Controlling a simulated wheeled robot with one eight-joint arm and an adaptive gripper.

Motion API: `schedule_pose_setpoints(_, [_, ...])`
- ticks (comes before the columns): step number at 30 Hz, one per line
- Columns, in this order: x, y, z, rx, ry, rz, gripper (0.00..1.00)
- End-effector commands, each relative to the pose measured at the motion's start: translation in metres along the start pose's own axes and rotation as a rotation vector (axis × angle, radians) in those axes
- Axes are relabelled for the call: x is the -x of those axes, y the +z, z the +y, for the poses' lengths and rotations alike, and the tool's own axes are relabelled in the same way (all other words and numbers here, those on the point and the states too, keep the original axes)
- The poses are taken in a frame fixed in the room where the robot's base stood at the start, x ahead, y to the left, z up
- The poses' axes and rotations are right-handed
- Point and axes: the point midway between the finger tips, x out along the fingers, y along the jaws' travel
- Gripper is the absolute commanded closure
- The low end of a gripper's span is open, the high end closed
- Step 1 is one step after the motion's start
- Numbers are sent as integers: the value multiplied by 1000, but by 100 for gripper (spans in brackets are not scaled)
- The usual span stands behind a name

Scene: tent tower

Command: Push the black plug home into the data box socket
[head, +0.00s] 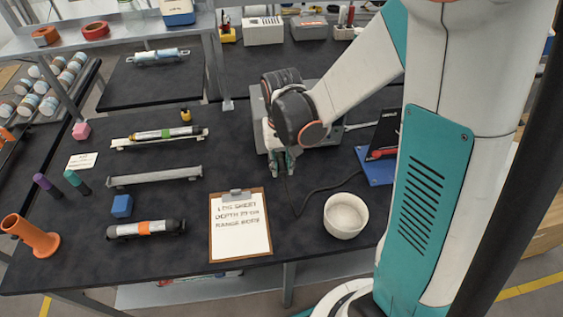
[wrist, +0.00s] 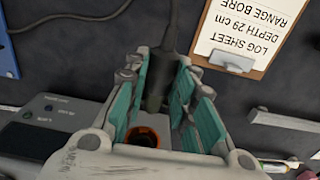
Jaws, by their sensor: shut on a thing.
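My gripper (head: 281,162) points down at the front edge of the grey data box (head: 257,110), which my wrist partly hides. In the wrist view my gripper (wrist: 167,90) has its teal-padded fingers closed on the black plug (wrist: 159,82). The plug's cable runs up out of the wrist picture. The data box socket (wrist: 143,137), a dark hole with an orange ring, shows between the finger bases. In the head view the plug is hidden by the fingers.
A black cable (head: 308,197) runs across the dark bench. A white bowl (head: 345,216) and a clipboard log sheet (head: 240,226) lie in front. A blue stand with a dark panel (head: 376,170) is at the right. Grey rails and cylinders lie at the left.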

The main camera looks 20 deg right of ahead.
Motion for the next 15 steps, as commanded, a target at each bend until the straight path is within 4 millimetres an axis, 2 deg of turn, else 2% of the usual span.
schedule_pose_setpoints(15, [0, -40, 0, 0, 0, 0, 100])
